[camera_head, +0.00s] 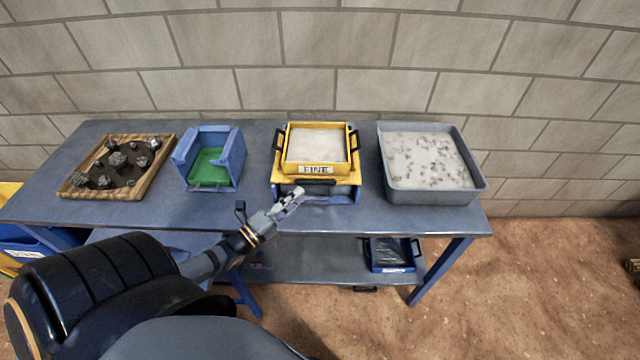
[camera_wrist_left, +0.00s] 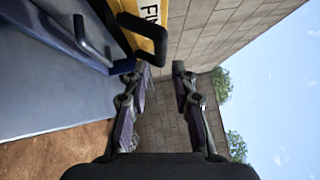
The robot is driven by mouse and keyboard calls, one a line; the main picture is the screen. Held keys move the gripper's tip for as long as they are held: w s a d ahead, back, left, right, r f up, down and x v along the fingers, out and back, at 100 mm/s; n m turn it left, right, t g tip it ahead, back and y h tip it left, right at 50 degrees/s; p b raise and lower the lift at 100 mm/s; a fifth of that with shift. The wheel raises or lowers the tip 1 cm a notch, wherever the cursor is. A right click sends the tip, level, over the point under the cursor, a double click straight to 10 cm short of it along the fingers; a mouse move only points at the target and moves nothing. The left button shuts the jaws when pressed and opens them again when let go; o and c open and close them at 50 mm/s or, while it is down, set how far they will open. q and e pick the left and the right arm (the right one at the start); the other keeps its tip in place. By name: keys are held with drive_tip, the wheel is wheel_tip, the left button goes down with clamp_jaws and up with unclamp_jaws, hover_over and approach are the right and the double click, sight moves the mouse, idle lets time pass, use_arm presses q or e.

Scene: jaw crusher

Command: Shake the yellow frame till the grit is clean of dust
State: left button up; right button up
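The yellow frame (camera_head: 343,168), labelled FINE, sits on a blue stand (camera_head: 345,195) on the table, with a black handle on each side. Pale grit (camera_head: 316,146) fills its upper tray; I cannot tell how dusty it is. My left gripper (camera_head: 297,194) is in front of the frame's lower left part. In the left wrist view the gripper (camera_wrist_left: 157,72) has its fingers apart with nothing between them. The yellow frame (camera_wrist_left: 147,38) and a black handle (camera_wrist_left: 142,22) show just beyond the fingers there. My right gripper is not in view.
On the blue-grey table (camera_head: 345,218) stand a wooden tray of dark rocks (camera_head: 150,178), a blue box with a green floor (camera_head: 232,165) and a grey tub of pale grit (camera_head: 432,195). A blue tray (camera_head: 392,268) lies on the lower shelf. A block wall (camera_head: 330,50) stands behind.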

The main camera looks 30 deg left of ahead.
sight(315, 180)
use_arm(q)
drive_tip(key=b+x, duration=0.1)
drive_tip(key=x, duration=0.5)
drive_tip(key=shift+w+d+b, duration=0.1)
drive_tip(key=shift+w+b, duration=0.2)
drive_tip(key=shift+w, duration=0.05)
drive_tip(key=shift+w+d+r, duration=0.1)
drive_tip(key=shift+w+r, duration=0.05)
drive_tip(key=shift+w, duration=0.35)
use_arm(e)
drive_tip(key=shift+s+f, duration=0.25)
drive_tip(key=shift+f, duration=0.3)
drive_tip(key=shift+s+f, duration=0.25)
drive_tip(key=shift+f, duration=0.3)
use_arm(q)
drive_tip(key=shift+c, duration=0.4)
clamp_jaws()
